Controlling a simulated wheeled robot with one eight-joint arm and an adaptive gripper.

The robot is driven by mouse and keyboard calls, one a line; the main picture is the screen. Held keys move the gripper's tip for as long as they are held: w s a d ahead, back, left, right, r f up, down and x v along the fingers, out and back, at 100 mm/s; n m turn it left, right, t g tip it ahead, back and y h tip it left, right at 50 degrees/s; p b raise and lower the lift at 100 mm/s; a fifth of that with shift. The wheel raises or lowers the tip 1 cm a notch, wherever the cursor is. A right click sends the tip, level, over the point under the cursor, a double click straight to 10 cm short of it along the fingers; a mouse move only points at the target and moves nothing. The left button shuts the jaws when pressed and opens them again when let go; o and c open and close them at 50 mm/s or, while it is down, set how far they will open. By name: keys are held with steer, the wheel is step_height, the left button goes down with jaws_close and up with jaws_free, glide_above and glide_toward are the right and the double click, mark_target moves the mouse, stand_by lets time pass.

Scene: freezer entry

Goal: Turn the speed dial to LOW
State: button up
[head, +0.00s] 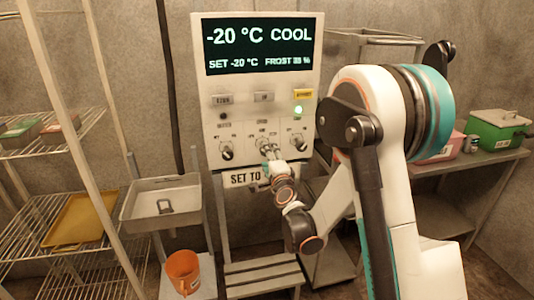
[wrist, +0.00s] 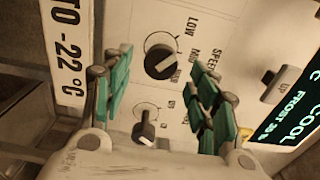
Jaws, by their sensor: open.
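The speed dial (wrist: 160,61) is a dark round knob with a pale mark on the panel, in the upper middle of the wrist view. LOW (wrist: 193,28), MID (wrist: 191,54) and SPEED letter its edge; a finger may hide further lettering. The mark appears to point toward the lower right, near or past MID. My gripper (wrist: 164,68) is open, with its green-padded fingers either side of the dial, apart from it as far as I can tell. In the head view my gripper (head: 268,152) is in front of the panel's middle dial and mostly hides it.
A second dial (wrist: 145,131) sits close below. The control panel (head: 208,120) has a left dial (head: 227,150), a right dial (head: 299,141), buttons and a display (head: 258,48) reading -20 °C COOL. A sign (wrist: 68,45) reads -22 °C. A metal tray (head: 135,215) stands left.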

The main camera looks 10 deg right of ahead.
steer(key=s, duration=0.7)
steer(key=shift+s, duration=0.35)
steer(key=shift+r, duration=0.1)
steer(key=s+a+r+n+g+y, duration=0.2)
steer(key=s+a+r+n+g, duration=0.1)
steer(key=s+n, duration=0.3)
steer(key=s+a+r+n+g+y, duration=0.1)
steer(key=s+a+r+n+g, duration=0.15)
steer(key=s+n, duration=0.3)
steer(key=s+d+f+n+g+h, duration=0.1)
steer(key=s+d+n+g, duration=0.1)
steer(key=s, duration=0.9)
steer(key=s+d+f+n+g+h, duration=0.2)
steer(key=s+d+n+g, duration=0.1)
steer(key=s, duration=0.9)
steer(key=shift+s+d+n, duration=0.15)
steer(key=shift+s+n, duration=0.05)
steer(key=shift+n, duration=0.65)
